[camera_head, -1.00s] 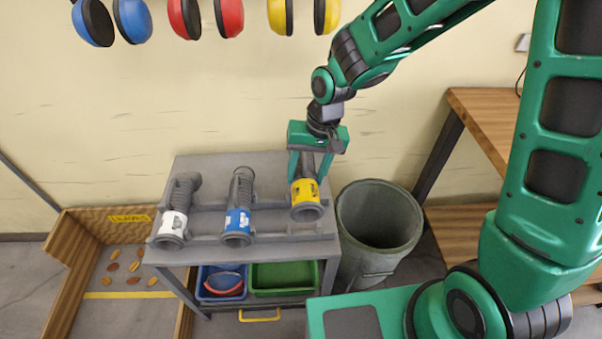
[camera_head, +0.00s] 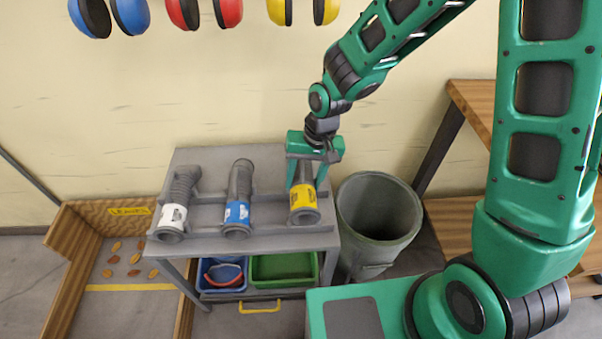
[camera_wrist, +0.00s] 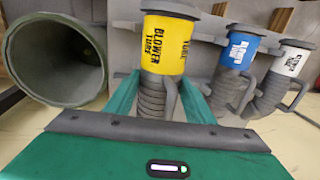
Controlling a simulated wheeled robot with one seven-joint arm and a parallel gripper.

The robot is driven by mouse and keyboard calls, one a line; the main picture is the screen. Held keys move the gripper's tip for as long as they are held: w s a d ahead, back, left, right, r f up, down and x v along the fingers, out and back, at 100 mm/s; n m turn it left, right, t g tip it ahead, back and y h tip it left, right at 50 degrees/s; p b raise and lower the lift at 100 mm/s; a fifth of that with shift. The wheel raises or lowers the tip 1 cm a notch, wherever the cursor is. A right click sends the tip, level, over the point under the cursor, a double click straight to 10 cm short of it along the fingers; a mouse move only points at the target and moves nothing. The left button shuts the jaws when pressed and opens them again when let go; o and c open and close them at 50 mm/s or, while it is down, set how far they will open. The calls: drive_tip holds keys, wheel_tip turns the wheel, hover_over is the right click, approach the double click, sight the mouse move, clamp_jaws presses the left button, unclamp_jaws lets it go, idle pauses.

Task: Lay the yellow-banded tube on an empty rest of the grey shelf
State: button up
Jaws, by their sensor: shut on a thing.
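The yellow-banded tube (camera_head: 303,203) is at the right end of the grey shelf (camera_head: 272,243), its flared mouth toward me. My gripper (camera_head: 302,182) is shut on its dark ribbed part behind the yellow band. In the wrist view the yellow-banded tube (camera_wrist: 165,48) sits between the two green fingers (camera_wrist: 162,100), and its band reads "BLOWER TUBE". The tube appears to lie at the height of the rests; I cannot tell whether it bears fully on them. A blue-banded tube (camera_head: 237,211) lies in the middle of the shelf and a white-banded tube (camera_head: 173,215) at the left.
A grey-green bin (camera_head: 379,218) stands right of the shelf. Blue (camera_head: 222,275) and green trays (camera_head: 284,269) sit below. Earmuffs (camera_head: 204,12) hang on the wall above.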

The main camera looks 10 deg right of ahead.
sight(308, 178)
drive_tip(key=shift+f, duration=2.45)
drive_tip(key=o, duration=1.3)
drive_tip(key=r, duration=0.3)
drive_tip(key=d+r, duration=0.1)
drive_tip(key=r, duration=0.3)
drive_tip(key=d+r, duration=0.1)
drive_tip(key=r, duration=0.2)
drive_tip(key=shift+r, duration=0.25)
drive_tip(key=shift+d, duration=0.1)
